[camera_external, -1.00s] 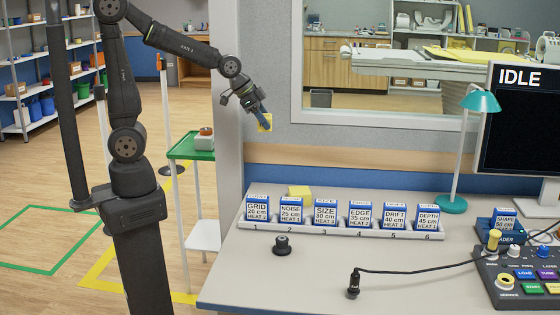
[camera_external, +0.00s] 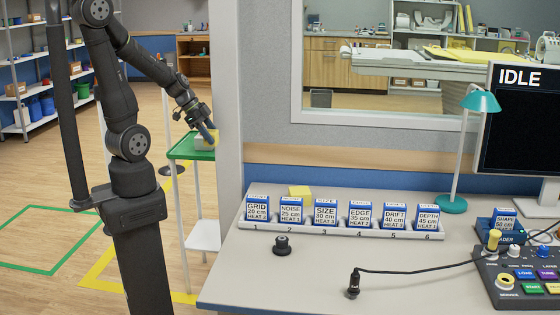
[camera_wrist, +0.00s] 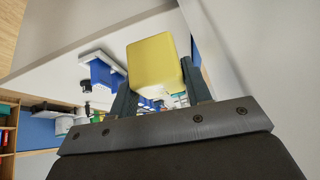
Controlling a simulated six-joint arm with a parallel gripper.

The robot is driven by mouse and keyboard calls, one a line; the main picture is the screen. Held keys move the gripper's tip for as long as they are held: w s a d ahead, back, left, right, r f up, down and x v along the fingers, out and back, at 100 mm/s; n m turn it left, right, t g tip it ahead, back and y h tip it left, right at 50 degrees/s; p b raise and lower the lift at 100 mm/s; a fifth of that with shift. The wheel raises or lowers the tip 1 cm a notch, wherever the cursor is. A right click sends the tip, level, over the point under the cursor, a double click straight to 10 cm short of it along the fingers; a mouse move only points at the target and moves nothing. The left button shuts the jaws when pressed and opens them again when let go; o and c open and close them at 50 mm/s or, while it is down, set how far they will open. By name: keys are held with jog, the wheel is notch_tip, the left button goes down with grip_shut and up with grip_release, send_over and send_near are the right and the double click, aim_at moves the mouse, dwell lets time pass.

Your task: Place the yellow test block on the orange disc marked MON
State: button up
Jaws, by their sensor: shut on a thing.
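The yellow test block (camera_wrist: 154,62) is held between the two fingers of my gripper (camera_wrist: 160,78) in the wrist view. In the external view my gripper (camera_external: 209,136) points down and right, over the small green-topped stand (camera_external: 183,153) left of the wall edge. Only a little of the block shows there, and I cannot tell whether it touches anything below. A pale box on the stand is largely covered by my gripper and the block. I cannot make out an orange disc or the marking MON in the current views.
The grey wall end (camera_external: 229,110) stands close to the right of my gripper. The desk holds a rack (camera_external: 340,228) of several labelled blue-and-white boxes, a black knob (camera_external: 282,245), a teal lamp (camera_external: 480,102) and a control panel (camera_external: 520,275). Open floor lies to the left.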

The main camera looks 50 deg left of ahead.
jog(key=s+a+f, duration=0.2)
jog(key=s, duration=0.1)
jog(key=w+a+r+n+y, duration=0.1)
jog(key=w+a+n+y, duration=0.2)
jog(key=w+a+n, duration=0.7)
jog(key=w+a+r+n+y, duration=0.1)
jog(key=w+a+n+y, duration=0.2)
jog(key=a, duration=1.2)
jog(key=w+a+r+n+y, duration=0.2)
jog(key=w+a+n, duration=0.45)
jog(key=a, duration=0.65)
jog(key=shift+m+g, duration=0.3)
jog(key=shift+m, duration=0.55)
jog(key=f, duration=0.3)
jog(key=w+f, duration=0.1)
jog(key=f, duration=0.5)
jog(key=shift+w+d+f, duration=0.25)
jog(key=shift+w+f, duration=0.05)
jog(key=o, duration=1)
jog(key=shift+f, duration=0.15)
jog(key=shift+o, duration=0.2)
jog(key=v, duration=1.2)
jog(key=shift+d, duration=0.15)
